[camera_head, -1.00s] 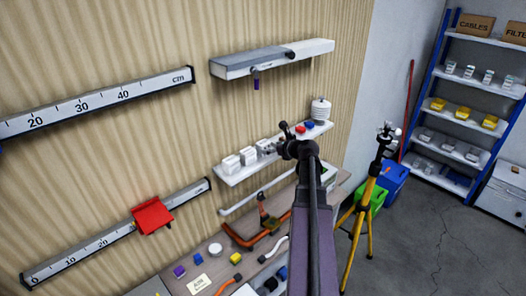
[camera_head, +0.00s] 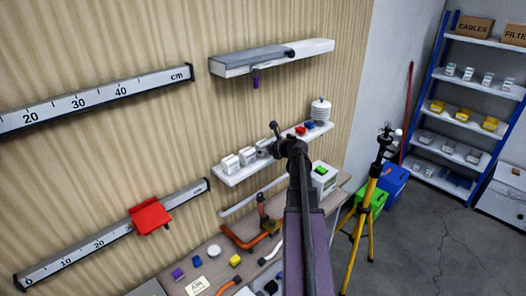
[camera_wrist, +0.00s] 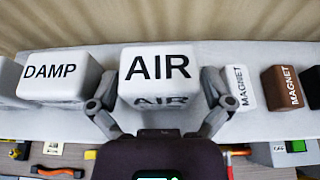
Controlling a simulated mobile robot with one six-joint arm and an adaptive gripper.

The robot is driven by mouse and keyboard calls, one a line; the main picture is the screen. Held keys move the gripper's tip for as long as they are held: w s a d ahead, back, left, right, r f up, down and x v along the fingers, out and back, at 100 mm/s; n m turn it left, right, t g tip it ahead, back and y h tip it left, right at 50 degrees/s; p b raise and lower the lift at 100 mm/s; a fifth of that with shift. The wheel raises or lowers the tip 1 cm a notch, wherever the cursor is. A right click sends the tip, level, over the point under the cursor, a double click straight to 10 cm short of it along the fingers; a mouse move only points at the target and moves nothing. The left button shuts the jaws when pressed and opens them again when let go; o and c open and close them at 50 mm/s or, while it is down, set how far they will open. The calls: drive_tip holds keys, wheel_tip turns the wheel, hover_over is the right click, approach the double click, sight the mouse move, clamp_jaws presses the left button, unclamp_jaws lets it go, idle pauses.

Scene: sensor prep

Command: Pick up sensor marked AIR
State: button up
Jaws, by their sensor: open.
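The white sensor marked AIR (camera_wrist: 157,67) stands on the white shelf in the middle of the wrist view, its lettered face toward me. My gripper (camera_wrist: 158,90) is open, with one finger on each side of the AIR sensor's lower part. I cannot tell whether the fingers touch it. The left finger is in the gap beside the white DAMP block (camera_wrist: 58,74). The right finger is close to the white MAGNET block (camera_wrist: 240,87). In the head view my gripper (camera_head: 276,140) is at the wall shelf (camera_head: 238,178), and its grasp is too small to make out.
A brown MAGNET block (camera_wrist: 289,87) stands right of the white one. A grey-and-white upper shelf (camera_head: 270,60) juts out above. The workbench below holds a yellow block (camera_head: 235,261), orange tools and a green-topped white box (camera_head: 323,178). A yellow tripod (camera_head: 366,215) stands to the right.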

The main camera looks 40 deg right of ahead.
idle(0.5)
drive_tip(key=c, duration=1)
drive_tip(key=shift+r, duration=0.15)
wheel_tip(320, 180, up, 3)
drive_tip(key=p, duration=0.3)
drive_tip(key=shift+f, duration=0.2)
drive_tip(key=s, duration=0.5)
drive_tip(key=s+r+p, duration=0.1)
drive_tip(key=s, duration=0.4)
drive_tip(key=s+a+r+p, duration=0.1)
drive_tip(key=s, duration=0.5)
drive_tip(key=shift+r, duration=0.1)
